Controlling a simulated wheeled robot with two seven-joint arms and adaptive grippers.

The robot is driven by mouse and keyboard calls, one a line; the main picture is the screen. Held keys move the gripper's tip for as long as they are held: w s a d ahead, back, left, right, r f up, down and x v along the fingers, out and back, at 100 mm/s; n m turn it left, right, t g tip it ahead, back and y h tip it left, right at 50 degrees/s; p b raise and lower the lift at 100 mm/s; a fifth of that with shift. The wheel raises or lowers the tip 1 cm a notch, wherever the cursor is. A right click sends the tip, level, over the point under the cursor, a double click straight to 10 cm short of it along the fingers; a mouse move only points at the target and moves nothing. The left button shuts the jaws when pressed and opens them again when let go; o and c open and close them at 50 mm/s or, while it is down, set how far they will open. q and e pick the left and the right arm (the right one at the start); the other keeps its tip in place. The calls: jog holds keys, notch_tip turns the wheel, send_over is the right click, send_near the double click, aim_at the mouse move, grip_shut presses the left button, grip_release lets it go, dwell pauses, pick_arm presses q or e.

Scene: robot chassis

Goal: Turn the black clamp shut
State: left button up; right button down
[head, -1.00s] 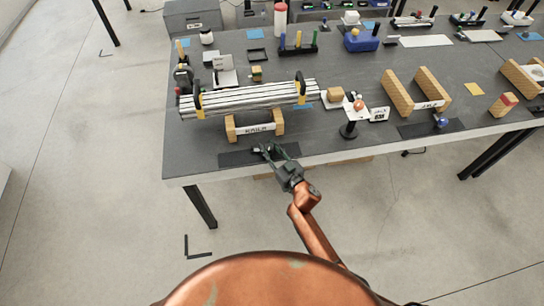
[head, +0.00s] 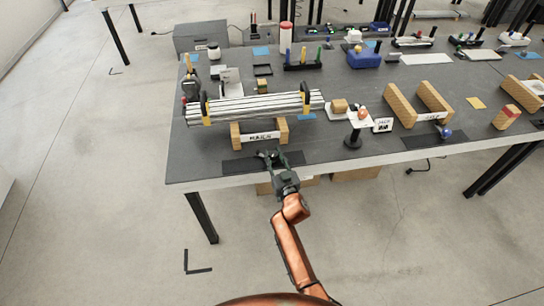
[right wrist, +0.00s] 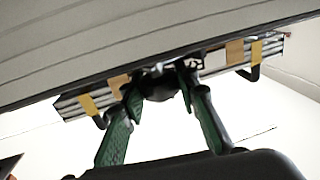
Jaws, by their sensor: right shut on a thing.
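A bundle of silvery rails (head: 255,106) rests on a wooden stand (head: 236,134) labelled RAILS. A black clamp (head: 204,104) with a yellow part is upright at its left end, and a similar one (head: 305,93) at its right end. My right gripper (head: 270,156) is at the front of the table, over a dark mat (head: 233,167), before the stand and apart from both clamps in the head view. In the right wrist view, its green-padded fingers close on a small dark part (right wrist: 160,86); I cannot tell what it is. My left gripper is not in view.
The table (head: 190,165) has its front edge just below my right gripper. A jack (head: 353,125) with a round platform stands right of the rails. Wooden blocks (head: 402,105) stand further right. Bare tabletop shows left of the mat.

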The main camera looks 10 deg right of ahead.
jog(key=c, duration=1.5)
grip_release()
jog(key=shift+o, duration=0.2)
jog(key=shift+s+d, duration=0.2)
jog(key=shift+s, duration=0.25)
jog(key=s+d, duration=0.2)
jog(key=s, duration=0.9)
jog(key=shift+c, duration=0.2)
